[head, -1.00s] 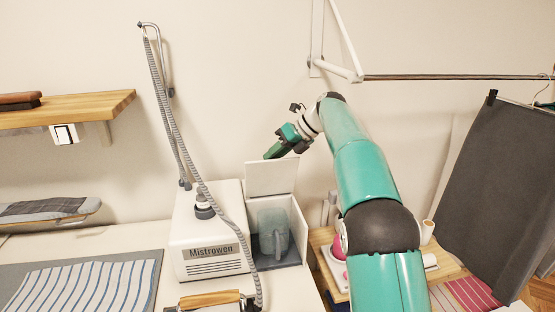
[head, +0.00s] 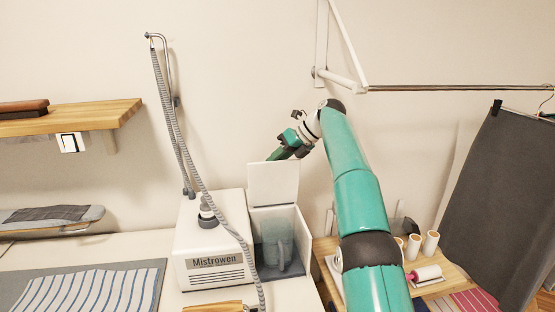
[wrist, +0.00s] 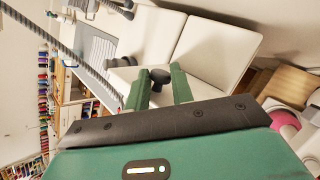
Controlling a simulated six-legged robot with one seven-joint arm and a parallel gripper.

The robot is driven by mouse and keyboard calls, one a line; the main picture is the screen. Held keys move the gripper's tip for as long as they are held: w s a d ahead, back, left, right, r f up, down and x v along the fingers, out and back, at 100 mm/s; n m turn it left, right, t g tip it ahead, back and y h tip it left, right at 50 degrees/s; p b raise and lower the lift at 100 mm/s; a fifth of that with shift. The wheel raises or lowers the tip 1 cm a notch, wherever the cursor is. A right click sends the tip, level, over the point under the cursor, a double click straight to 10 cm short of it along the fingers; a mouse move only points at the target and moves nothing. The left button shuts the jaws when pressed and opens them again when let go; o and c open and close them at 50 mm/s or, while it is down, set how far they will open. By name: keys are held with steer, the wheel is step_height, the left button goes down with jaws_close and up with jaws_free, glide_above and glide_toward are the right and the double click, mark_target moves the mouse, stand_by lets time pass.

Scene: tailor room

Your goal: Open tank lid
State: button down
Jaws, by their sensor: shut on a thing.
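The white tank lid (head: 273,184) stands raised, about upright, at the back of the open tank compartment (head: 306,232) in the head view. A translucent grey tank (head: 277,245) sits inside the compartment. My gripper (head: 278,156) is at the lid's upper edge, its tips partly hidden there. In the wrist view my green fingers (wrist: 160,88) are on either side of a small black knob (wrist: 158,76), shut on it. White panels lie beyond the knob in that view; which one is the lid is hard to tell.
The white Mistrowen steamer (head: 213,255) stands left of the compartment, with a grey hose (head: 180,130) rising from it. A wooden shelf (head: 435,285) with spools is at right. A dark cloth (head: 500,200) hangs from a rail. A striped cloth (head: 85,290) lies at left.

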steer(key=shift+w+d+f, duration=0.15)
steer(key=shift+d+f, duration=0.05)
steer(key=shift+d, duration=0.15)
steer(key=c, duration=1.2)
jaws_free()
steer(key=shift+d, duration=0.1)
steer(key=s+d+r, duration=0.1)
steer(key=s+d, duration=0.1)
steer(key=d, duration=1)
steer(key=shift+s, duration=0.35)
steer(key=shift+d, duration=0.15)
